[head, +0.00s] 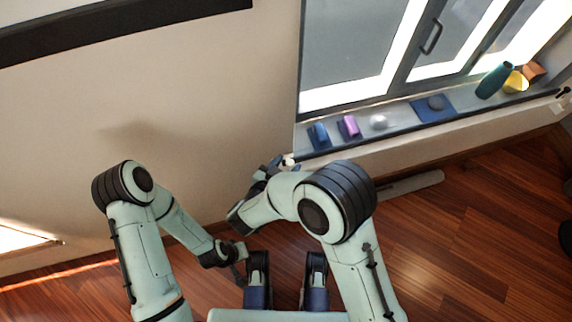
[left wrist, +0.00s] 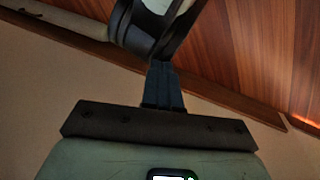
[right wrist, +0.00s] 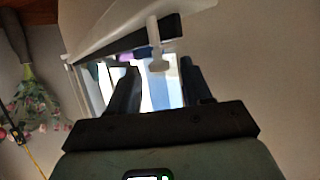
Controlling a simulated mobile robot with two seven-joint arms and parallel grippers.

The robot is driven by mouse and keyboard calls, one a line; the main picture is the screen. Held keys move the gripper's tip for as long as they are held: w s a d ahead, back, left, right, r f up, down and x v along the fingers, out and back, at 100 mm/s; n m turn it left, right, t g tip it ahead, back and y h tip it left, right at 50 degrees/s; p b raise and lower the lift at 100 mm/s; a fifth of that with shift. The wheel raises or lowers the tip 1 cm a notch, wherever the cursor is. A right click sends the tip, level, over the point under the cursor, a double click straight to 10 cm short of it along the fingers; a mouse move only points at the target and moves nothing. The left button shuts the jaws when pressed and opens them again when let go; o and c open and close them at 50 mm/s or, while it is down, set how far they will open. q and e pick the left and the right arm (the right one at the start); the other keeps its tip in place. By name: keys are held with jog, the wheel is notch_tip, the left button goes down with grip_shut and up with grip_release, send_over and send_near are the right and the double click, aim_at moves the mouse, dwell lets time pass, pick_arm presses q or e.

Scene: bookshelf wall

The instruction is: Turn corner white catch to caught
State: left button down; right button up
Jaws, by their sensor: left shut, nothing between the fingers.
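The white catch (right wrist: 158,62) shows in the right wrist view as a small T-shaped piece on the end of the sill. It is beyond and between the fingertips of my right gripper (right wrist: 159,70), which is open and empty. In the head view the catch (head: 289,160) is a small white spot at the sill's left corner, close to my right gripper (head: 274,166). I cannot tell whether a finger touches it. My left gripper (left wrist: 163,84) is shut and empty, low on the left, away from the catch.
The window sill (head: 395,124) holds several things, among them a blue item (head: 319,134), a purple item (head: 348,126) and a green vase (head: 494,80). A plant (right wrist: 38,100) shows at the left of the right wrist view. The wooden floor (head: 470,220) is mostly clear.

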pick_arm(q)
jog(key=shift+g+h, duration=0.3)
jog(key=shift+g, duration=0.4)
jog(key=s+r+p, duration=0.1)
jog(key=s+d+r, duration=0.1)
jog(key=s+d+r+p, duration=0.1)
jog(key=s, duration=0.1)
jog(key=shift+r+p, duration=0.15)
jog(key=shift+p, duration=0.2)
pick_arm(e)
jog(key=v, duration=1.3)
jog(key=shift+s, duration=0.1)
